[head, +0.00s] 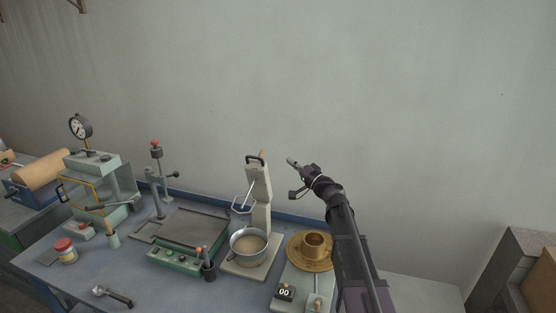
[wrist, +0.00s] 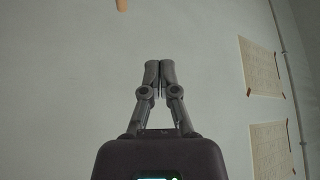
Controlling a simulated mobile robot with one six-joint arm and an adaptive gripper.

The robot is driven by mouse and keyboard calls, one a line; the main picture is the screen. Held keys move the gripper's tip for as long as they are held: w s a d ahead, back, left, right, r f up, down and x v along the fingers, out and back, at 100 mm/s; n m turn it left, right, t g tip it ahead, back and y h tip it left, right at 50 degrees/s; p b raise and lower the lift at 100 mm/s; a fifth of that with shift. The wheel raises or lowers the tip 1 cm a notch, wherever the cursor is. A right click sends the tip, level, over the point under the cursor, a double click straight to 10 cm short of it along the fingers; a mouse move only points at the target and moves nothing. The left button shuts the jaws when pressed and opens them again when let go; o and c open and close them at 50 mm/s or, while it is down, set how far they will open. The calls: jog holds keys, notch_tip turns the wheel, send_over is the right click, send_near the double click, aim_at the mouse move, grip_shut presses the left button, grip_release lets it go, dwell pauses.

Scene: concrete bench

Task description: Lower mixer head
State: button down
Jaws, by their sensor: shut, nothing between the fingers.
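The mixer (head: 260,188) stands near the back of the bench, with its pale head tilted up and a black handle on top. A wire paddle (head: 240,206) hangs out to the left of the raised head. A metal bowl (head: 240,252) with tan contents sits on the mixer's base below it. My gripper (head: 291,161) is shut and empty, to the right of the raised head at about the height of its top, apart from it in the picture. The wrist view shows its closed fingers (wrist: 160,68) against the wall.
A brass flanged part (head: 310,262) on a pale device stands right of the mixer. A green-fronted plate device (head: 178,260) and a post stand (head: 160,185) are to the left. An orange-tan tip (wrist: 122,5) shows at the wrist view's top edge; papers (wrist: 260,68) hang on the wall.

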jog(key=p+x, duration=0.2)
jog(key=x, duration=0.8)
jog(key=shift+s+a+f+b, duration=0.25)
jog(key=shift+s+a+f, duration=0.05)
jog(key=shift+s, duration=0.2)
jog(key=shift+s+a+f+b, duration=0.3)
jog(key=shift+s+f, duration=0.05)
jog(key=shift+s, duration=0.2)
jog(key=shift+s+a+f+b, duration=0.25)
jog(key=shift+s+a+f, duration=0.05)
jog(key=shift+s, duration=0.2)
jog(key=shift+s+d, duration=0.1)
jog(key=shift+d, duration=0.1)
jog(key=shift+s+f, duration=0.1)
